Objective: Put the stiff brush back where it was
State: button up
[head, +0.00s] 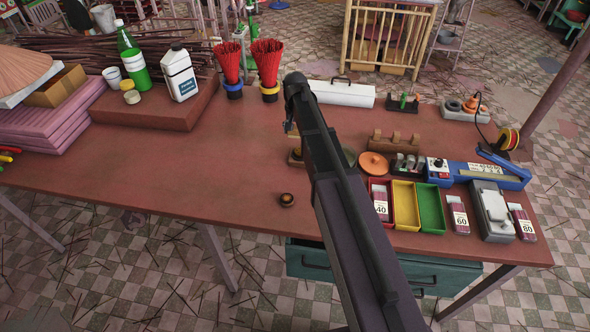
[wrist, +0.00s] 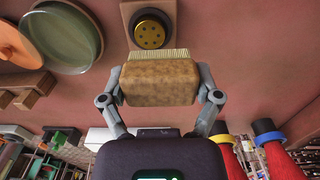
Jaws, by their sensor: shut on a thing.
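In the wrist view my gripper (wrist: 160,88) is shut on the stiff brush (wrist: 158,84), with one finger on each side of its brown wooden block. The pale bristles (wrist: 158,55) point toward a wooden block bearing a black and brass disc with holes (wrist: 150,32). I cannot tell whether the bristles touch that block or disc. In the head view my arm hides the brush and most of my gripper, above the middle of the reddish table (head: 180,170).
Right of my arm are a terracotta disc (head: 373,165), a wooden rack (head: 395,141), a yellow tray (head: 405,205) and a blue device (head: 480,174). Red incense bundles (head: 267,62) stand behind left. A small dark round piece (head: 287,200) lies in front. The table's front left is clear.

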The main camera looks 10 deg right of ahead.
jog(key=s+f+b, duration=0.2)
jog(key=s, duration=0.6)
jog(key=s+a+f+b, duration=0.1)
jog(key=s+f+b, duration=0.2)
jog(key=s, duration=0.5)
jog(key=s+a+f+b, duration=0.1)
jog(key=s+f+b, duration=0.2)
jog(key=s, duration=0.5)
jog(key=shift+s+f, duration=0.1)
jog(key=shift+s, duration=0.3)
jog(key=shift+w, duration=0.15)
jog(key=b, duration=0.1)
send_over(293, 180)
jog(key=s, duration=0.1)
jog(key=shift+d+f, duration=0.1)
jog(key=shift+f, duration=0.55)
jog(key=shift+w+f, duration=0.1)
jog(key=shift+w, duration=0.5)
notch_tip(293, 180, down, 4)
jog(key=b, duration=0.4)
jog(key=shift+r, duration=0.25)
jog(key=shift+f, duration=0.15)
